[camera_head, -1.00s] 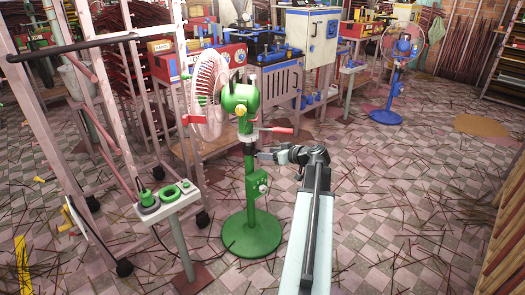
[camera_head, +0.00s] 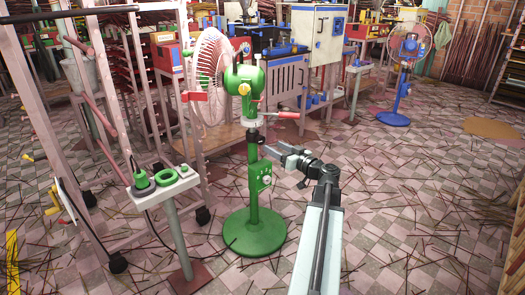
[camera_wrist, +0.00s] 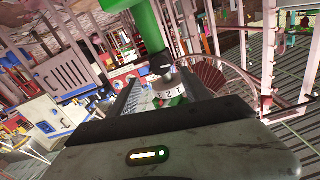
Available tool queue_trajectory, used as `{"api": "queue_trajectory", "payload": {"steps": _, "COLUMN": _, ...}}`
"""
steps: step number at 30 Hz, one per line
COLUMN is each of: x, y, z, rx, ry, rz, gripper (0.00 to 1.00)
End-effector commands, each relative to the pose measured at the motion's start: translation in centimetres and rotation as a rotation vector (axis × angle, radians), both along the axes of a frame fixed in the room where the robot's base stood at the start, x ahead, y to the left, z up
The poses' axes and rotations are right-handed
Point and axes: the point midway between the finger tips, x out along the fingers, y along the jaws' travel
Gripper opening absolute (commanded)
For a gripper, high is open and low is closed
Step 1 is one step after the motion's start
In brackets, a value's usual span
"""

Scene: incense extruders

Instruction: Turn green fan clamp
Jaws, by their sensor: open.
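The green fan (camera_head: 243,85) stands upright on a round green base (camera_head: 254,232). On its pole, below the fan head, are a pale collar (camera_head: 252,122) with a red-ended handle (camera_head: 287,115) and a black clamp (camera_head: 254,137). In the wrist view, the black clamp (camera_wrist: 160,64) sits beside a white ring with numbers (camera_wrist: 168,93), below the green pole (camera_wrist: 146,25). My gripper (camera_head: 274,150) is open and empty, just right of the pole at about clamp height. I cannot tell whether it touches the pole.
A small stand (camera_head: 162,187) with green round parts is left of the fan. A pale rack (camera_head: 90,120) is farther left. A workbench and machines are behind. A blue fan (camera_head: 400,85) stands at the back right. Thin sticks litter the floor; the right floor is otherwise largely open.

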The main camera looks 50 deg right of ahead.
Motion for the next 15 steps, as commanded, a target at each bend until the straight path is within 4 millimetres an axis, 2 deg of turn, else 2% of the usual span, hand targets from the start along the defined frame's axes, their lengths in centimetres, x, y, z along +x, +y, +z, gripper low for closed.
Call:
{"api": "queue_trajectory", "payload": {"steps": 4, "x": 1.1, "y": -0.1, "z": 0.2, "rx": 0.0, "ry": 0.001, "rz": 0.003, "gripper": 0.56}}
{"api": "queue_trajectory", "payload": {"steps": 12, "x": 6.1, "y": -0.5, "z": 0.2, "rx": 0.0, "ry": 0.002, "rz": 0.003, "gripper": 0.56}}
{"api": "queue_trajectory", "payload": {"steps": 15, "x": 7.2, "y": -0.6, "z": 0.2, "rx": 0.0, "ry": 0.002, "rz": 0.001, "gripper": 0.56}}
